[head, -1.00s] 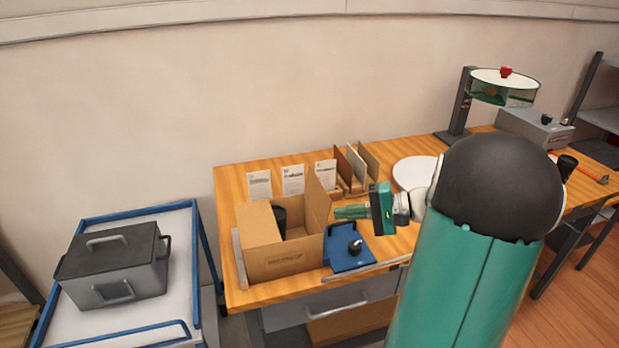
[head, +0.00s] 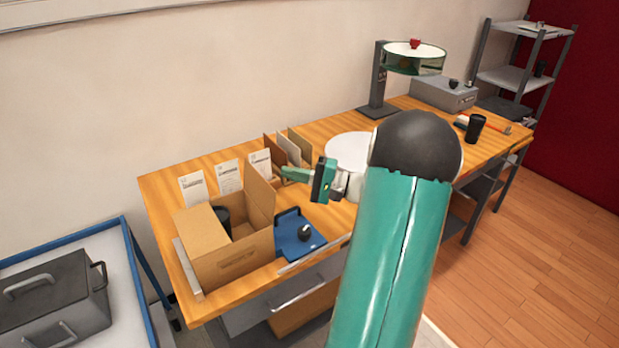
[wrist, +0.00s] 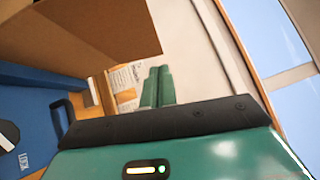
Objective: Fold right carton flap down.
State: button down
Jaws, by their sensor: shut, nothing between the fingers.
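The open cardboard carton (head: 232,266) stands on the wooden bench, with a black cup (head: 222,216) inside. Its right flap (head: 262,206) stands upright. Its left flap (head: 199,231) lies folded over the left part of the opening. My gripper (head: 284,172) is to the right of the right flap and seems level with its upper part, its fingers pointing left. A gap shows between fingertips and flap. In the wrist view the two green fingers (wrist: 157,87) are together and empty, and brown carton panels (wrist: 105,25) fill the upper left.
A blue fixture with a black knob (head: 300,238) sits right of the carton. Paper cards (head: 228,176) and upright panels in a rack (head: 289,149) stand behind. A white round plate (head: 345,150) lies behind my arm. A trolley with a grey box (head: 55,300) is at left.

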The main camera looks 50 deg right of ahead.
aim_at(257, 172)
jog(key=a, duration=0.1)
jog(key=w+a, duration=0.2)
jog(key=a, duration=0.1)
jog(key=shift+a+r, duration=0.1)
jog(key=shift+r, duration=0.3)
jog(key=shift+w+a, duration=0.1)
